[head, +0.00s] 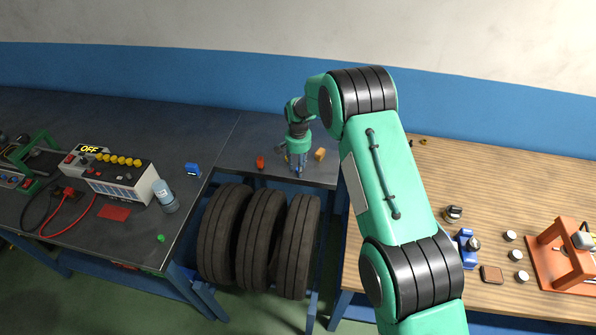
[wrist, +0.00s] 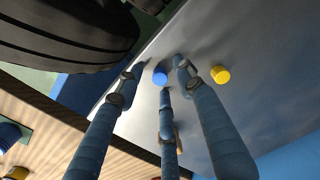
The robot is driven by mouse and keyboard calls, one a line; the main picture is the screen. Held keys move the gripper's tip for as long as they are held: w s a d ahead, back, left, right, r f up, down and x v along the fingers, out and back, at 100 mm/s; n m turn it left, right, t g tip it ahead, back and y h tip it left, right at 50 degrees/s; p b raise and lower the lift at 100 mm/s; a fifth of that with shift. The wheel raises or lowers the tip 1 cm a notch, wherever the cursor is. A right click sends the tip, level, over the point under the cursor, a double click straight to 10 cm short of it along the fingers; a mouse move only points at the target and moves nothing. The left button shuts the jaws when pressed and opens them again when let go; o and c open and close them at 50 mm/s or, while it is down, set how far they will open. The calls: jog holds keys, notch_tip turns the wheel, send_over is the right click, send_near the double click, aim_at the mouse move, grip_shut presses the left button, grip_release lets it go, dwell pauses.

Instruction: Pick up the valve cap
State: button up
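A small round blue cap (wrist: 160,75) lies on the grey metal bench top in the wrist view. A small yellow cylinder (wrist: 221,74) lies to its right. I cannot tell for certain which is the valve cap. My gripper (wrist: 160,80) has three blue fingers, spread apart and pointing down at the bench, with the blue cap showing between their tips. No contact with the cap is clear. In the head view my gripper (head: 297,170) is low over the narrow bench section, and I cannot make out the blue cap there.
A red item (head: 260,162) and an orange block (head: 320,154) lie on either side of my gripper. Black tyres (head: 262,238) stand below the bench's front edge. The wooden table (head: 480,180) is to the right; a control box (head: 122,180) and bottle (head: 164,195) are left.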

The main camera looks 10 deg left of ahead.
jog(key=c, duration=0.9)
jog(key=shift+o, duration=0.2)
notch_tip(320, 180, up, 10)
jog(key=shift+p, duration=0.3)
dwell(0.5)
